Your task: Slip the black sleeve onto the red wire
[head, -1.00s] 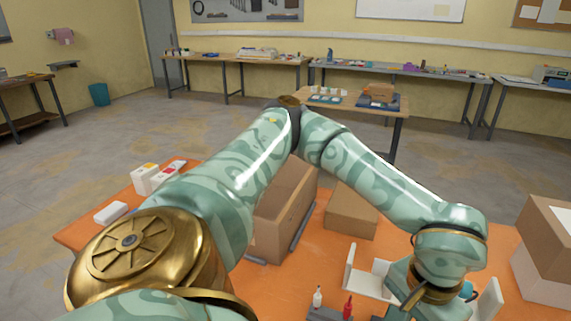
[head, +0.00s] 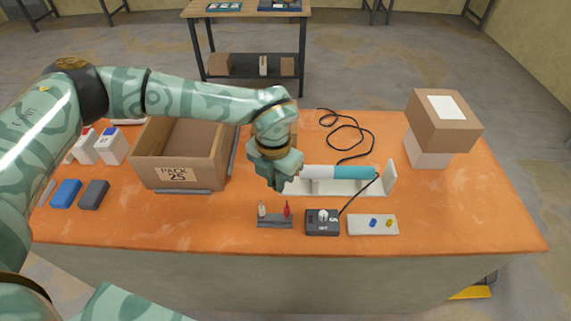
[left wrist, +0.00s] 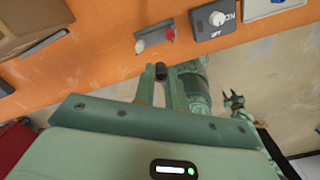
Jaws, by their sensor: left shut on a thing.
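The black sleeve (left wrist: 161,71) is a short dark tube held between the fingertips of my left gripper (left wrist: 163,73) in the left wrist view. In the head view that gripper (head: 278,182) is above the table, behind the wire holder; the sleeve is hidden there. The red wire (head: 287,209) stands upright in a small grey holder (head: 275,223) near the front edge. It also shows in the left wrist view (left wrist: 170,35), beyond the fingertips and apart from the sleeve. My right gripper cannot be made out.
A pale wire (head: 262,209) stands left of the red one. A dark knob box (head: 322,222) and a white tray (head: 373,225) lie to the right. A white-and-teal tool (head: 350,172) rests behind. An open carton (head: 181,165) stands left. The front right table is clear.

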